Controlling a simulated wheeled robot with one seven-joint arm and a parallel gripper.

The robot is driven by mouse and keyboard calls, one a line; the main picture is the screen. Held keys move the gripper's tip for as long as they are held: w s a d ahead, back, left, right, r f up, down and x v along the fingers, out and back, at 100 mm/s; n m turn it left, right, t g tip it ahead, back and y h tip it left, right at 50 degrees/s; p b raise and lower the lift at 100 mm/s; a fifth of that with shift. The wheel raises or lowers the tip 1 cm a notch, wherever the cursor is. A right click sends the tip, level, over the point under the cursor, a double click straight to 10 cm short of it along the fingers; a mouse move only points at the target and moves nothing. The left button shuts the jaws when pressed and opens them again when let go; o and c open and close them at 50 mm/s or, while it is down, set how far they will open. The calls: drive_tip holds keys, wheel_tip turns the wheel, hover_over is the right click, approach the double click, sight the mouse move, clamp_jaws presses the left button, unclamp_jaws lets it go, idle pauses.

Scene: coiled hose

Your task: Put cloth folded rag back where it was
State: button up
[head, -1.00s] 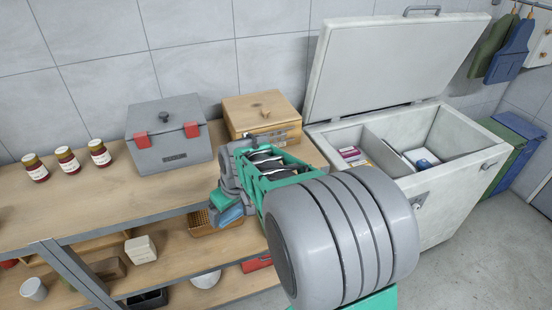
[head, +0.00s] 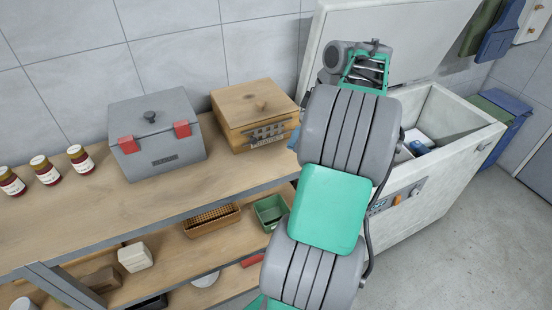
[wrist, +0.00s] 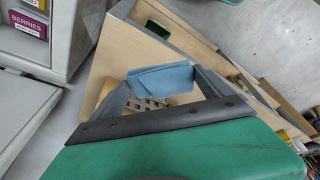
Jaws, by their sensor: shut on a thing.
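The folded rag (wrist: 165,76) is blue and sits between the two dark fingers of my gripper (wrist: 160,84) in the wrist view. My gripper is shut on it. In the head view only a small blue bit of the rag (head: 293,141) shows at the left edge of my arm, right of the wooden box. My arm hides the gripper's fingers there. In the wrist view the rag is over the wooden shelf; how far above it I cannot tell.
The wooden box (head: 254,103) and grey toolbox (head: 157,151) stand on the upper shelf (head: 105,225), with several jars at left. A woven basket (head: 211,221) and green bin (head: 271,211) are on the lower shelf. The open chest freezer (head: 440,180) stands at right.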

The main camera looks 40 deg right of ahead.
hover_over(275, 163)
drive_tip(key=s, duration=0.1)
drive_tip(key=f, duration=0.4)
drive_tip(key=d+f, duration=0.1)
drive_tip(key=f, duration=0.1)
drive_tip(key=shift+s+f, duration=0.15)
drive_tip(key=shift+f, duration=0.1)
drive_tip(key=shift+s+x, duration=0.15)
drive_tip(key=shift+x, duration=0.75)
drive_tip(key=shift+s+x, duration=0.1)
drive_tip(key=shift+x, duration=0.8)
drive_tip(key=shift+f, duration=0.2)
drive_tip(key=o, duration=0.9)
drive_tip(key=shift+d+f, duration=0.1)
drive_tip(key=shift+o, duration=0.8)
